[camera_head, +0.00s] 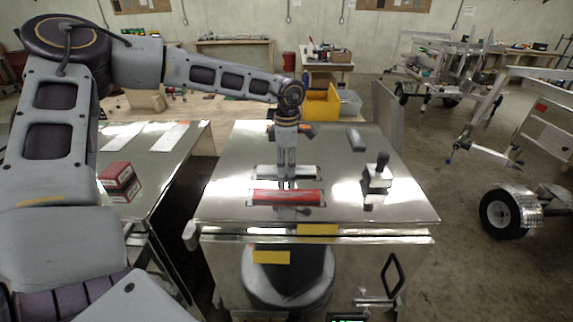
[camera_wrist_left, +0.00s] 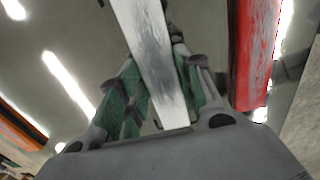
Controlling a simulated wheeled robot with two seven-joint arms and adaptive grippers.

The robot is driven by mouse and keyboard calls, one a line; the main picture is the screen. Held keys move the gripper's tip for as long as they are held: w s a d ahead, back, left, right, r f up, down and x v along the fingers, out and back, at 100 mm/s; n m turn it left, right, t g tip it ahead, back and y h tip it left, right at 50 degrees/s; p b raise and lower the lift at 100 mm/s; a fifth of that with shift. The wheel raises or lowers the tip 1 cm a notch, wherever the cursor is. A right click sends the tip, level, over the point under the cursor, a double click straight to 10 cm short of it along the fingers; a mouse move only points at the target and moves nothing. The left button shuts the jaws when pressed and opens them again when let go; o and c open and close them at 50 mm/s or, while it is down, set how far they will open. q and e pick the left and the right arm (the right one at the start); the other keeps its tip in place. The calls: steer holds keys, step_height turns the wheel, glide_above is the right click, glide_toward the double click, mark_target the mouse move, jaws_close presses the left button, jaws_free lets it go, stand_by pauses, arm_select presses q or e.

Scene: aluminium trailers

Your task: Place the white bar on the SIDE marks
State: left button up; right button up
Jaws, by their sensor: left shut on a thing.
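The white bar (camera_head: 305,172) shows in the head view just behind a red bar (camera_head: 275,196) on the shiny metal top (camera_head: 230,190). My left gripper (camera_head: 286,184) points straight down and is shut on the white bar. In the left wrist view the white bar (camera_wrist_left: 150,50) runs between the green-padded fingers of the gripper (camera_wrist_left: 157,98), and the red bar (camera_wrist_left: 254,55) lies to the right, apart from it. I cannot tell whether the white bar touches the metal top. I cannot make out any SIDE marks. My right gripper is not in view.
A black-handled tool (camera_head: 377,178) stands right of the bars, and a grey block (camera_head: 356,139) lies farther back. A yellow bin (camera_head: 322,106) is behind the top. Red boxes (camera_head: 119,181) sit on the left metal surface. The top's left part is clear.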

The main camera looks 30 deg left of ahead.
mark_target(287, 169)
arm_select(q)
steer(key=shift+f, duration=0.2)
steer(key=o, duration=0.9)
steer(key=shift+o, duration=0.6)
steer(key=shift+r, duration=0.2)
step_height(287, 169, up, 12)
steer(key=b, duration=0.1)
